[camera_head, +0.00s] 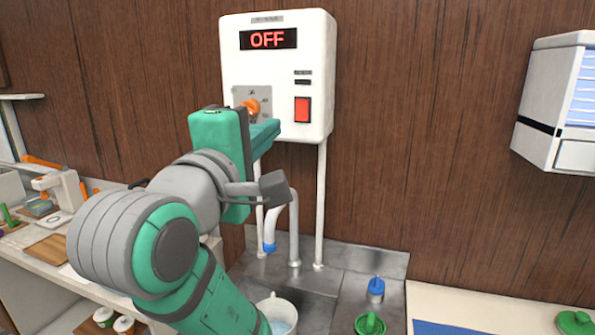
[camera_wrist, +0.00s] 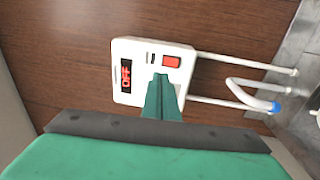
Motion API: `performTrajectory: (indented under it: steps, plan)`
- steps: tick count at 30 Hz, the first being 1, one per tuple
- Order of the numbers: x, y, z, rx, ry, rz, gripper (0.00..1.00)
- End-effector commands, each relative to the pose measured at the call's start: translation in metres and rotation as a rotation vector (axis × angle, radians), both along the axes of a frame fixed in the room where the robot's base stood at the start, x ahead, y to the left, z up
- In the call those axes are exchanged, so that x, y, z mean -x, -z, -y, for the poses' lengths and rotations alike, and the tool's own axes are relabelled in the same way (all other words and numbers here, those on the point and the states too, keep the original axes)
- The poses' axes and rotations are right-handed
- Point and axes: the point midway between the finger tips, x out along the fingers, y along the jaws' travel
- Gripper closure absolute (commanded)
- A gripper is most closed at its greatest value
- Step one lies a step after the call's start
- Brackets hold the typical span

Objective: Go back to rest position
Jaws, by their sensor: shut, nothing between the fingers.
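My gripper (camera_head: 268,130) is raised in front of the white wall unit, close to its lower left part. Its fingers are together with nothing between them. In the wrist view the shut green fingers (camera_wrist: 162,97) overlap the unit. The white wall unit (camera_head: 318,75) has a lit display (camera_head: 268,39) reading OFF, a red rocker switch (camera_head: 302,109) and an orange knob (camera_head: 251,106). The knob sits just beyond my fingers in the head view, and I cannot tell whether they touch. In the wrist view my fingers hide the knob.
White pipes (camera_head: 321,205) run down from the unit to a metal counter (camera_head: 345,262). A white cup (camera_head: 279,312) stands on it below my arm. A shelf with small items (camera_head: 45,248) is at left. A white wall box (camera_head: 555,100) hangs at right.

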Motion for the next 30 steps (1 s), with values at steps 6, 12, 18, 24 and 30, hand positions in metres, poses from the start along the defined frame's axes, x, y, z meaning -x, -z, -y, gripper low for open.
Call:
performTrajectory:
  steps: [6,12,18,24,30]
  plan:
    - [-0.017,0.028,-0.001,-0.021,-0.019,-0.005,1.00]
    - [-0.036,0.063,-0.002,-0.051,-0.043,-0.009,1.00]
    - [-0.059,0.127,-0.004,-0.110,-0.085,-0.019,1.00]
    - [-0.075,0.201,-0.006,-0.192,-0.134,-0.029,1.00]
    - [-0.077,0.275,-0.007,-0.287,-0.180,-0.041,1.00]
